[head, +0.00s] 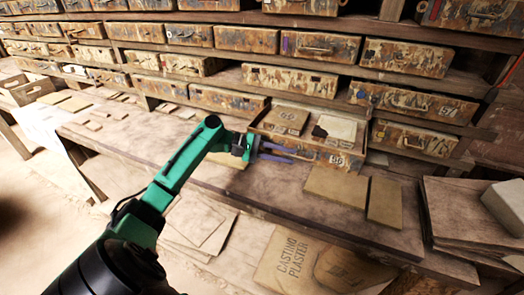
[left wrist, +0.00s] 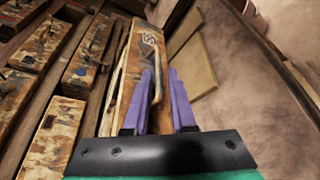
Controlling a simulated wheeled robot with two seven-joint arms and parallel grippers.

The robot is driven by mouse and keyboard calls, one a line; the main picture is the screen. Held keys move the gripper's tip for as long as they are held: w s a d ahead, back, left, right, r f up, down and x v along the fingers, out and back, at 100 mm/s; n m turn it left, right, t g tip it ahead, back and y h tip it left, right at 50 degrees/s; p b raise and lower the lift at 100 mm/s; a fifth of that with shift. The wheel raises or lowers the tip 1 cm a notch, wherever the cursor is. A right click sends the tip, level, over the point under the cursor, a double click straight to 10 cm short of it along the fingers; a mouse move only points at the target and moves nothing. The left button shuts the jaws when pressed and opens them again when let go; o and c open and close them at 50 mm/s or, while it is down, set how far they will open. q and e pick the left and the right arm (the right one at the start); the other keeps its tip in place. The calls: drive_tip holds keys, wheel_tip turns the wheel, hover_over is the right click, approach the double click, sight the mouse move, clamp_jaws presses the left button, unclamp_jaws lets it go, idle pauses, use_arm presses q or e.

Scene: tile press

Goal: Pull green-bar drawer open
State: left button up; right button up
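A worn, paint-stained drawer (head: 312,154) stands out from the shelf over the bench, its top open. It holds a brown tile (head: 285,118), a pale tile (head: 338,127) and a small dark object (head: 319,132). I cannot make out a green bar on its front. My left gripper (head: 277,153) is at the left part of this drawer's front, its purple fingers apart. In the left wrist view the fingers (left wrist: 164,88) reach along the drawer front (left wrist: 146,60), close to its long handle (left wrist: 116,88). I cannot tell whether they touch it. My right gripper is out of view.
Rows of similar closed drawers (head: 290,81) fill the shelves behind. Plaster sacks (head: 290,262) lie below the bench front.

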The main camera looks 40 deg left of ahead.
use_arm(q)
drive_tip(key=b+v, duration=0.3)
drive_tip(key=v, duration=0.9)
drive_tip(key=shift+s+a, duration=0.25)
